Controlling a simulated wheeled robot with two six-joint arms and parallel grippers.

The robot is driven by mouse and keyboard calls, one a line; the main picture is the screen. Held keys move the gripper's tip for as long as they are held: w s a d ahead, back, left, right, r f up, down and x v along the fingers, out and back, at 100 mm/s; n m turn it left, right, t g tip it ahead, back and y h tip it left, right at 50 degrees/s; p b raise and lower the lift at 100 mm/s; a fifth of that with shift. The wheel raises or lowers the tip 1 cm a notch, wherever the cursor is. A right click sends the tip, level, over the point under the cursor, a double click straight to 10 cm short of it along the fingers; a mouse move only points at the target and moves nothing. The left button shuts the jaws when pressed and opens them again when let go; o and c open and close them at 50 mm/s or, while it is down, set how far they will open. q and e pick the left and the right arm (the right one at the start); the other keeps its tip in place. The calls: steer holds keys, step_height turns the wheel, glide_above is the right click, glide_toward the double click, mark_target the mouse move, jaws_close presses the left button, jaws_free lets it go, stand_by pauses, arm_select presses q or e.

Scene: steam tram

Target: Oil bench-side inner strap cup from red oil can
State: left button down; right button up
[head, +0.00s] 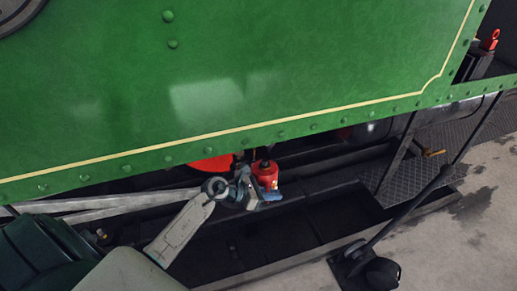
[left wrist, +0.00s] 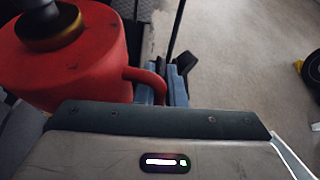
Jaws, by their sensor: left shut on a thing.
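The red oil can (head: 265,174) is in my left gripper (head: 262,194), under the lower edge of the green side panel. In the left wrist view the can (left wrist: 80,65) fills the upper left, with a brass collar, a dark top and a red handle at its right. The blue-grey fingers (left wrist: 176,85) are at the handle. The can's spout tip and the strap cup are hidden or cannot be made out. My right gripper is not in view.
The green panel (head: 230,80) with a yellow line and rivets hangs over the work space. A red round part (head: 211,163) shows behind my gripper. A checkered step plate (head: 410,180) and a black upright post (head: 415,205) stand to the right. Concrete floor (head: 470,230) is open at lower right.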

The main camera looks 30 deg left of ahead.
arm_select(q)
steer(key=shift+r+p, duration=0.45)
steer(key=shift+r, duration=0.05)
stand_by(0.5)
steer(key=shift+r+n+g+p, duration=0.3)
steer(key=shift+r+n+p, duration=0.2)
steer(key=shift+r+p, duration=0.9)
steer(key=shift+f, duration=0.1)
steer(key=shift+f, duration=0.15)
steer(key=shift+f+b, duration=0.65)
steer(key=shift+b, duration=0.2)
steer(key=shift+r, duration=0.15)
stand_by(0.4)
